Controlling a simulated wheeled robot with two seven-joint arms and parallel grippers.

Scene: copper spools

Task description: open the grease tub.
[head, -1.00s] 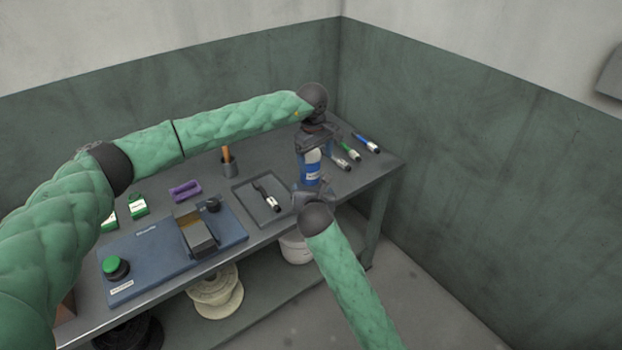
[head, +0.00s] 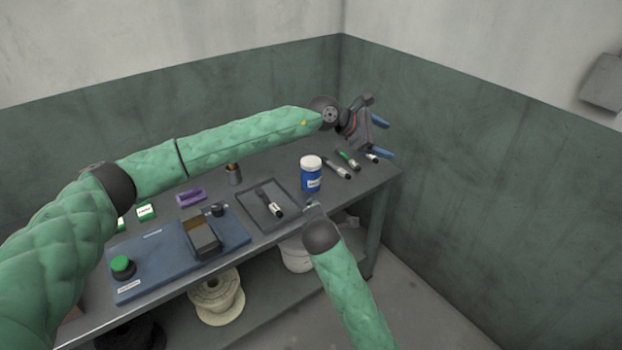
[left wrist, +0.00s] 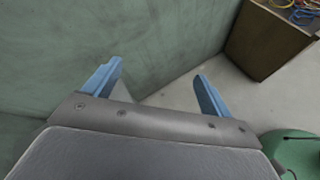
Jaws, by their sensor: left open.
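The grease tub (head: 311,181) is a blue cylinder with a white label and a white top, standing upright near the bench's front right. Its white top looks like a lid in place. My left gripper (head: 381,137) is to the right of the tub and higher, clear of it, with its blue fingers apart. In the left wrist view the left gripper (left wrist: 155,84) is open with nothing between the fingers. My right gripper (head: 330,212) is at the bench's front edge, just below the tub in the picture. Its fingers are small and partly hidden.
Several markers (head: 348,160) lie behind and right of the tub. A grey tray (head: 286,197) with a dark tool is left of it. Spools and a white bucket (head: 296,256) sit below.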

